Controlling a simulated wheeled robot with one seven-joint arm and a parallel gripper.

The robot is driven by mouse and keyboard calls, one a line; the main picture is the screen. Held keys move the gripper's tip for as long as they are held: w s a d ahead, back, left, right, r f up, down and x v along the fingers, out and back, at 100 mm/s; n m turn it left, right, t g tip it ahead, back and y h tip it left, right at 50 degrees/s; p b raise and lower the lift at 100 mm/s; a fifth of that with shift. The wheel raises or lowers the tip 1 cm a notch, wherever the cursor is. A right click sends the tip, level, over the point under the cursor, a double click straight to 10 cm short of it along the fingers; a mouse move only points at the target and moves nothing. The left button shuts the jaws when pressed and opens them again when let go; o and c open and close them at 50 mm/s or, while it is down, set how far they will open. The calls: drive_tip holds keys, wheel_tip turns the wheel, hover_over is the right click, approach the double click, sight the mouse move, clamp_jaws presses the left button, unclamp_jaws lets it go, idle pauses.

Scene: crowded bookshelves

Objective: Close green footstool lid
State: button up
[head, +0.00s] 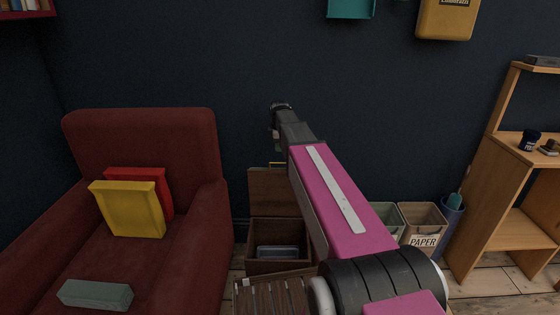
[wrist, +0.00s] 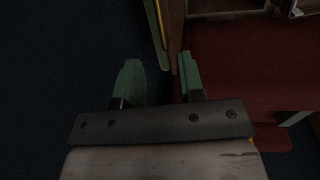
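The footstool (head: 279,266) is an open brown wooden box on the floor beside the red armchair, with a grey object inside. Its lid (head: 270,193) stands upright at the back, brown inner face toward me; a small yellow part shows at its top. In the wrist view, the lid (wrist: 174,30) appears as a brown panel with a green and yellow edge, ahead of the fingers. My gripper (head: 278,140) is above the lid in the head view. It also shows in the wrist view (wrist: 160,78), its green-tipped fingers apart with nothing clearly between them. My arm hides part of the box's right side.
The red armchair (head: 190,140) stands left with yellow and red cushions and a grey block. A slatted wooden piece (head: 272,298) is in front of the box. Bins (head: 422,222) and a wooden shelf (head: 490,190) stand right. The dark wall is close behind.

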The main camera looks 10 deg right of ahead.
drive_tip(key=f, duration=0.6)
drive_tip(key=w+f, duration=0.1)
drive_tip(key=f, duration=0.2)
drive_tip(key=shift+w+d, duration=0.1)
drive_tip(key=shift+d, duration=0.05)
clamp_jaws()
